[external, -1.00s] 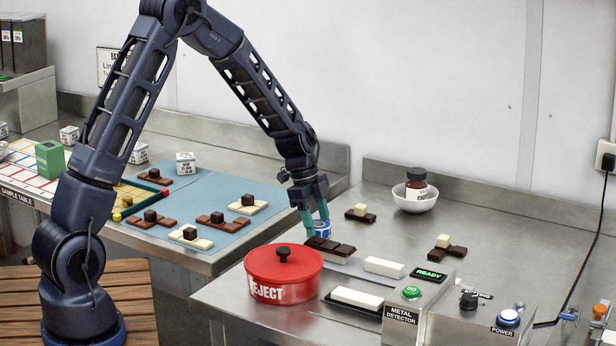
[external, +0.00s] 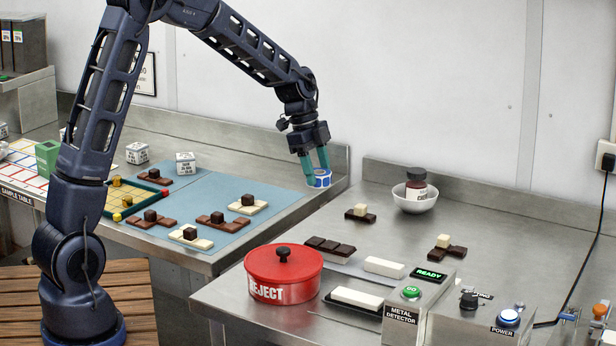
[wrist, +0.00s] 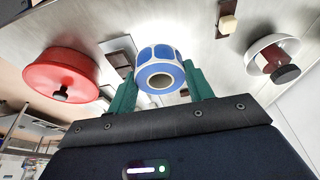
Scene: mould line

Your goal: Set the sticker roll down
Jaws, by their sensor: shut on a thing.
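The sticker roll (external: 319,179) is blue and white with a hollow core. My gripper (external: 316,172) is shut on it, with the green fingers on either side of it. In the external view the roll shows at the right edge of the left table, near the gap between the two tables; whether it touches a surface I cannot tell. In the wrist view the roll (wrist: 160,72) sits between the two fingertips (wrist: 160,84), its open core facing the camera.
A red reject pot (external: 284,277), a dark chocolate bar (external: 330,246) and white blocks stand on the right table. A white bowl (external: 415,199) holding a jar is at its back. A blue mat (external: 265,192) with chocolate pieces covers part of the left table.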

